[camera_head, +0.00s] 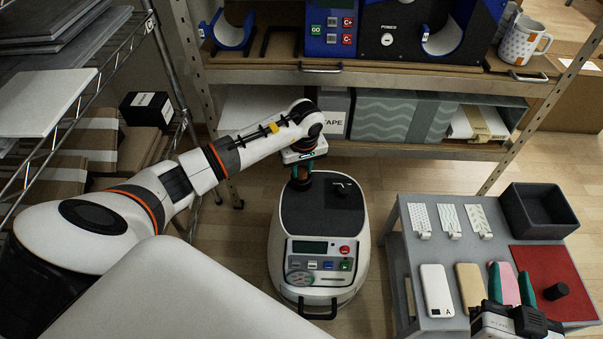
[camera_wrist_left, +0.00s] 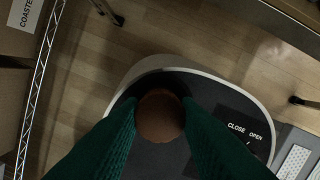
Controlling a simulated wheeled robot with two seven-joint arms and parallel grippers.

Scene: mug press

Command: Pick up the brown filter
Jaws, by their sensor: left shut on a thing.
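The brown filter (camera_wrist_left: 160,116) is a round brown piece seen from above in the left wrist view, between the two green fingers of my left gripper (camera_wrist_left: 160,122). My left gripper (camera_head: 301,176) is shut on it, low over the dark top of the white machine (camera_head: 326,270). In the head view the filter is mostly hidden by the fingers. I cannot tell whether it still touches the machine top. My right gripper (camera_head: 509,273) is open over the grey table, its fingers on either side of a pink slab (camera_head: 508,283).
The grey side table (camera_head: 408,262) holds a red mat (camera_head: 545,262) with a dark cylinder (camera_head: 556,291), a dark open bin (camera_head: 540,210), white and tan slabs and patterned tags. Shelving with blue machines and a mug (camera_head: 522,42) stands behind. A wire rack is at left.

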